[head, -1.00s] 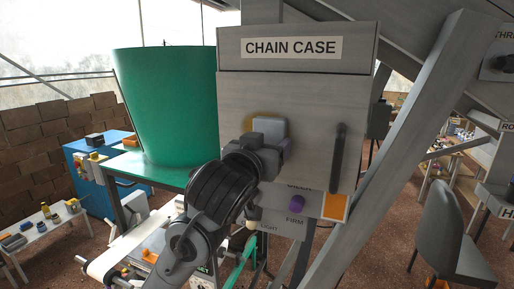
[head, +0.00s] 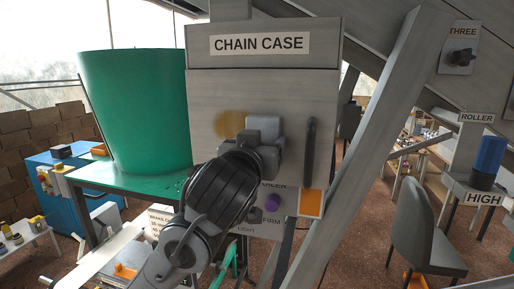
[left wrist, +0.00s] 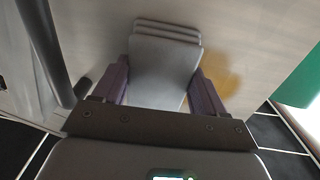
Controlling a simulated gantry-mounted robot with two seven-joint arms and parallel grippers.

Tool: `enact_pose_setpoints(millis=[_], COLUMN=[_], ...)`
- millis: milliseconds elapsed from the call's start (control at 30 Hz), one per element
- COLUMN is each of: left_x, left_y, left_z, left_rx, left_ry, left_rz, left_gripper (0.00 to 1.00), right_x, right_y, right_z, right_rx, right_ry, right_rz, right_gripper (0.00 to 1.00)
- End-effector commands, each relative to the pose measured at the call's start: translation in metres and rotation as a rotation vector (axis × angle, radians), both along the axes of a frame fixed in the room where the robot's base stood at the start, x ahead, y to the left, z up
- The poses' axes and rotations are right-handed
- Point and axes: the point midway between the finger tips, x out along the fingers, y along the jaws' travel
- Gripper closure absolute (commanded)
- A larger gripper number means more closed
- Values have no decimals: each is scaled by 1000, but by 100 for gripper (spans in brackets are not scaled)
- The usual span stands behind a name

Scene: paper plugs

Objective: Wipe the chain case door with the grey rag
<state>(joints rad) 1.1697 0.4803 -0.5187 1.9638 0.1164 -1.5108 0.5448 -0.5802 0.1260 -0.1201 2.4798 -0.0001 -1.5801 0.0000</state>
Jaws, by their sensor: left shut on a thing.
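The chain case door (head: 270,90) is a grey upright panel under a "CHAIN CASE" label, with a dark vertical handle (head: 311,150) on its right. A yellow-brown stain (head: 230,124) is on the door; it also shows in the left wrist view (left wrist: 222,76). My left gripper (head: 258,145) is shut on the grey rag (head: 265,126), a folded pad, at the door just right of the stain. In the left wrist view the rag (left wrist: 165,62) sits between the purple fingers, its far end at the door. I cannot tell how firmly it touches. My right gripper is not in view.
Below the door are a purple knob (head: 272,202) and an orange patch (head: 311,203). A large green tub (head: 135,110) stands left of the case. A slanted grey beam (head: 370,140) and a grey chair (head: 428,225) are to the right.

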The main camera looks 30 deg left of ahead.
Motion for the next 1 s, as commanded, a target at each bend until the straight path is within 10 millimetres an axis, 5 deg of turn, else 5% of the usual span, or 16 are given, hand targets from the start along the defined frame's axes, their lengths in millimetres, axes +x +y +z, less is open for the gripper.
enact_pose_setpoints(millis=[1000], left_x=[-16], left_y=[60], left_z=[0], left_rx=[-4], left_ry=[4], left_rz=[3], left_gripper=[53], right_x=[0], right_y=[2], right_z=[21], right_rx=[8], right_ry=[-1], right_rz=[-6], right_gripper=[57])
